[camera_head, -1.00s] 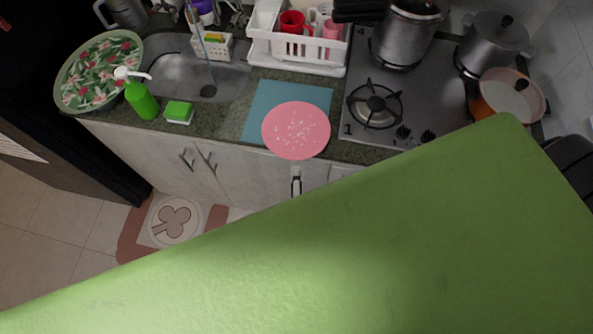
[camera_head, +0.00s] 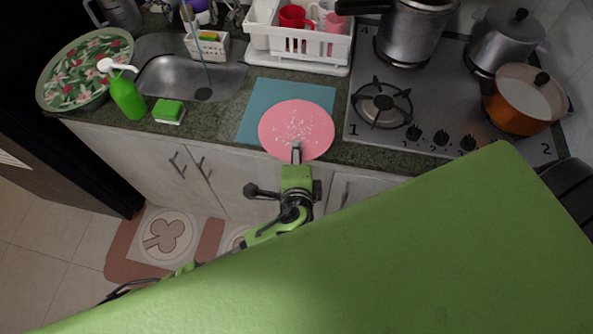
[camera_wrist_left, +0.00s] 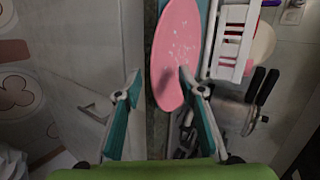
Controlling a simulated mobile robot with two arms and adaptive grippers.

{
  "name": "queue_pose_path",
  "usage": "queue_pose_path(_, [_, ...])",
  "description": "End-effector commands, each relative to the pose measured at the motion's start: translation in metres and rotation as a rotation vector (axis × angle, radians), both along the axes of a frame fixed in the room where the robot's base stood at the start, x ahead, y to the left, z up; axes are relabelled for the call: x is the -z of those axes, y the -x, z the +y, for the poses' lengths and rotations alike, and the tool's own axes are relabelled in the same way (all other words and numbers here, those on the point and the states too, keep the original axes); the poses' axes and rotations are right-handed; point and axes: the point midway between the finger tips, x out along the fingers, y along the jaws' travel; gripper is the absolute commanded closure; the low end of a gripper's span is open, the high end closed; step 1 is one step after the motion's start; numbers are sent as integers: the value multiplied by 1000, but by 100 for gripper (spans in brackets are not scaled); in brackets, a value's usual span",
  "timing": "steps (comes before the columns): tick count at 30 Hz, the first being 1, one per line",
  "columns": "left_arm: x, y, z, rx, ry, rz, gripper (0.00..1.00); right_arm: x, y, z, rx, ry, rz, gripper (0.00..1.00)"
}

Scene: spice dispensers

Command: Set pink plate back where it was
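The pink plate (camera_head: 296,123), round with white speckles, lies over the lower right part of the blue mat (camera_head: 262,108) on the counter. Its near edge reaches past the counter's front edge. My left gripper (camera_head: 296,152) is at that near edge in the head view. In the left wrist view the plate (camera_wrist_left: 176,40) is seen at a steep angle. The left gripper (camera_wrist_left: 160,74) is open there, its teal-padded fingers apart, the right fingertip overlapping the plate in the picture. I cannot tell whether it touches. My right gripper is not in view.
A white dish rack (camera_head: 300,47) with cups stands behind the mat. The stove (camera_head: 437,95) with several pots is to the right. A sink (camera_head: 185,78), green soap bottle (camera_head: 128,98), sponge (camera_head: 168,110) and floral bowl (camera_head: 85,72) are to the left.

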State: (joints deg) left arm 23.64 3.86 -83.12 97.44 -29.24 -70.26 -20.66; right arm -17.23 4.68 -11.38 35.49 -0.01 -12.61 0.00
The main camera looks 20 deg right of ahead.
Motion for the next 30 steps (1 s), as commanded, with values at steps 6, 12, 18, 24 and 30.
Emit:
queue_pose_path(6, [5, -8, -4, 0, 2, 0, 64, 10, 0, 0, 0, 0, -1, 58])
queue_pose_path(12, [5, -9, -4, 0, 2, 0, 64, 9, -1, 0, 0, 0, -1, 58])
queue_pose_path(18, [5, -9, -4, 1, 1, -1, 92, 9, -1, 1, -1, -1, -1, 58])
queue_pose_path(24, [6, -8, -4, 1, 0, 1, 100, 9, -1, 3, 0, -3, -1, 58])
queue_pose_path(30, [7, -11, -2, -1, -2, 4, 100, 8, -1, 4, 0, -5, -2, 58])
